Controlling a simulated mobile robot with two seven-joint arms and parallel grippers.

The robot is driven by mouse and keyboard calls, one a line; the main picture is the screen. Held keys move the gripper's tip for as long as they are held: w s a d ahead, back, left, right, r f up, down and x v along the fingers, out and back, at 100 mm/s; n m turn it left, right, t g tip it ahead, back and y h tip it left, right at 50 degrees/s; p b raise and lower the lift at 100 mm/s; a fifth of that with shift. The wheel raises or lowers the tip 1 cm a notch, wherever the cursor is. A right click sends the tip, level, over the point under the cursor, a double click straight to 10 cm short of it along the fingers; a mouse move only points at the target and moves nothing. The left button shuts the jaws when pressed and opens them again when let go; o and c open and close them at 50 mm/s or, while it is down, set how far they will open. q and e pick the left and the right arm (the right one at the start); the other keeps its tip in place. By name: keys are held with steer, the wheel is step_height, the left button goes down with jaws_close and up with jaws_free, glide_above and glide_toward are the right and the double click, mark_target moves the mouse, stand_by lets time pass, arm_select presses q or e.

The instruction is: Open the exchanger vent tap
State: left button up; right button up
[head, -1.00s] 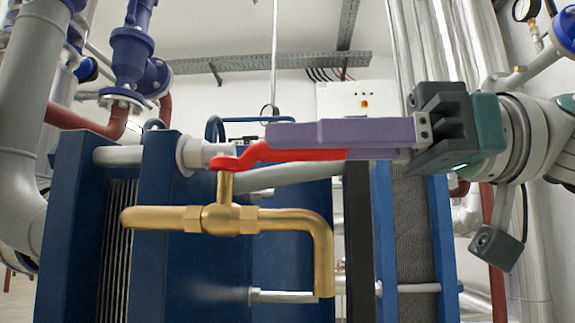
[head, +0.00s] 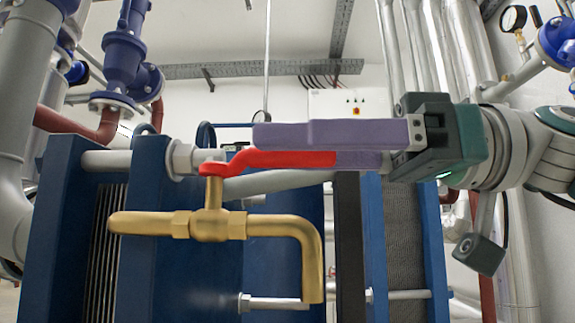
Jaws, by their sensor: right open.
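The vent tap (head: 210,225) is a brass body on a horizontal brass pipe, with an outlet that bends down at the right. Its red lever handle (head: 265,159) points right, roughly in line with the pipe. My right gripper (head: 330,146) comes in from the right with long purple fingers. The fingers lie along the lever's right part, one above and in front, one behind or below it. The jaws are open, and whether a finger touches the lever I cannot tell. My left gripper is not in view.
The blue plate exchanger (head: 190,260) stands close behind the tap, with steel tie bars and nuts. Grey pipes (head: 25,130) and a blue valve (head: 122,55) are at the left. A pressure gauge (head: 513,18) is at the top right. A control box (head: 345,103) is on the back wall.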

steer(key=shift+d, duration=0.1)
steer(key=d+p, duration=0.1)
steer(key=d, duration=0.8)
steer(key=shift+s+d, duration=0.3)
steer(key=shift+d, duration=0.1)
